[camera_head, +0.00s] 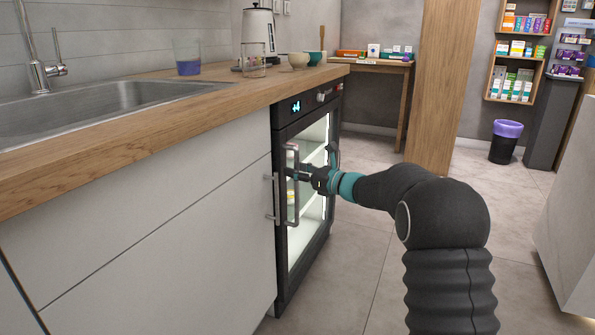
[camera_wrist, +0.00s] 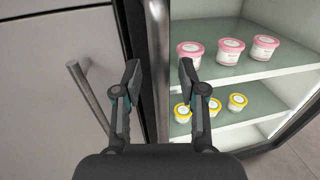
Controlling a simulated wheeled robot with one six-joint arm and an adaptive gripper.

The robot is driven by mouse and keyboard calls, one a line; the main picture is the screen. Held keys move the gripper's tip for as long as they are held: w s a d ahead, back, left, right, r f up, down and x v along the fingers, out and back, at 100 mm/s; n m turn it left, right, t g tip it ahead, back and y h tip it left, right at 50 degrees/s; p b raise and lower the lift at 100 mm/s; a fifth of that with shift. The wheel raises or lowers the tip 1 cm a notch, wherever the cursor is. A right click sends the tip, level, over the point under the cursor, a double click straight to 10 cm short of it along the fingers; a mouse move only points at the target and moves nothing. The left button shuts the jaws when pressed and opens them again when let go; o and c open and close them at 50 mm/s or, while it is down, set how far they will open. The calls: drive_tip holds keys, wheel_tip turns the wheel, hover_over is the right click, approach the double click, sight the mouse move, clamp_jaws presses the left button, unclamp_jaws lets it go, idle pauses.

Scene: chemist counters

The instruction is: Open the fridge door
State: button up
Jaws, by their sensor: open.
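The fridge (camera_head: 283,255) is a black-framed unit under the wooden counter, with a glass front and a lit interior. Its door looks shut. A vertical grey bar handle (camera_head: 292,208) runs along the door's left side. The handle also shows in the wrist view (camera_wrist: 158,50), between my two fingers. My gripper (camera_head: 300,173) is open at the handle's height, with a finger on each side of the bar and gaps visible. Whether a finger touches it, I cannot tell. Pink-lidded tubs (camera_wrist: 231,48) and yellow-lidded tubs (camera_wrist: 237,102) stand on the shelves behind the glass.
A white cabinet (camera_head: 150,220) with its own bar handle (camera_wrist: 88,95) adjoins the fridge on the left. The wooden counter (camera_head: 150,124) with a sink (camera_head: 100,101) lies above. Tiled floor (camera_head: 350,270) is clear in front of the fridge. A bin (camera_head: 505,145) stands farther back.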

clamp_jaws()
drive_tip(key=shift+d, duration=0.15)
